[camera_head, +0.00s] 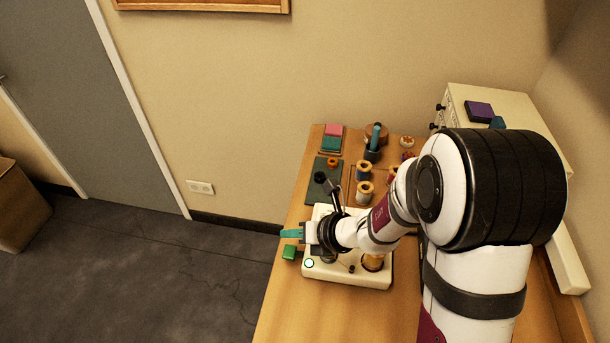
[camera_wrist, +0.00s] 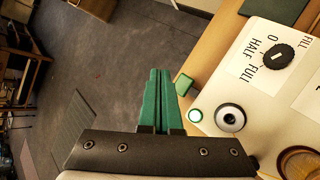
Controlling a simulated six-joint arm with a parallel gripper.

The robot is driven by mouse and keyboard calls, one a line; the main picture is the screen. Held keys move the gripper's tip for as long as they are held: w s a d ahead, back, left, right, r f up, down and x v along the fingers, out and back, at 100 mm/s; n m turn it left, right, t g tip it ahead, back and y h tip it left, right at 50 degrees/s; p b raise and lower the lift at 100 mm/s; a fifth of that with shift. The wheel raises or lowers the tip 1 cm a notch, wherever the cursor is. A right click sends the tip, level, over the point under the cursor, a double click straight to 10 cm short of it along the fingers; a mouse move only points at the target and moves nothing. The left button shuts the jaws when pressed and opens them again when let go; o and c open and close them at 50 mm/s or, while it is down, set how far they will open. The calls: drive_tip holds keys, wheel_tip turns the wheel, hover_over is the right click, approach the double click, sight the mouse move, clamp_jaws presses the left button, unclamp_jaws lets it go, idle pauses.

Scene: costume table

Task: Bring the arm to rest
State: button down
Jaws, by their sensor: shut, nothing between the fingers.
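My gripper (camera_head: 291,234) has teal fingers, shut with nothing between them. In the head view it points left, above the left edge of the wooden table (camera_head: 304,311), next to a cream machine (camera_head: 352,277). In the wrist view the shut fingers of my gripper (camera_wrist: 157,98) show against the dark floor, left of the table edge. My arm reaches over the cream machine from the right and hides part of it. A small green block (camera_head: 289,253) sits on the table just below the fingers in the head view; the green block also shows in the wrist view (camera_wrist: 183,84).
Thread spools (camera_head: 364,190), a dark green mat (camera_head: 321,170) and pink and teal blocks (camera_head: 333,131) stand at the back of the table. A cream drawer cabinet (camera_head: 490,100) is at the back right. The table's front left is clear.

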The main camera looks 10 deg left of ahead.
drive_tip(key=s+d+r+n+g, duration=0.2)
drive_tip(key=s+r+n, duration=0.75)
drive_tip(key=n, duration=0.25)
drive_tip(key=s+d+r+n+g+h, duration=0.2)
drive_tip(key=s+d+n+h, duration=0.4)
drive_tip(key=s+d+n, duration=0.7)
drive_tip(key=shift+s+d+n+h, duration=0.35)
drive_tip(key=shift+d+n, duration=0.25)
drive_tip(key=shift+d, duration=0.3)
drive_tip(key=c, duration=1.5)
unclamp_jaws()
drive_tip(key=shift+c, duration=0.2)
idle(2.3)
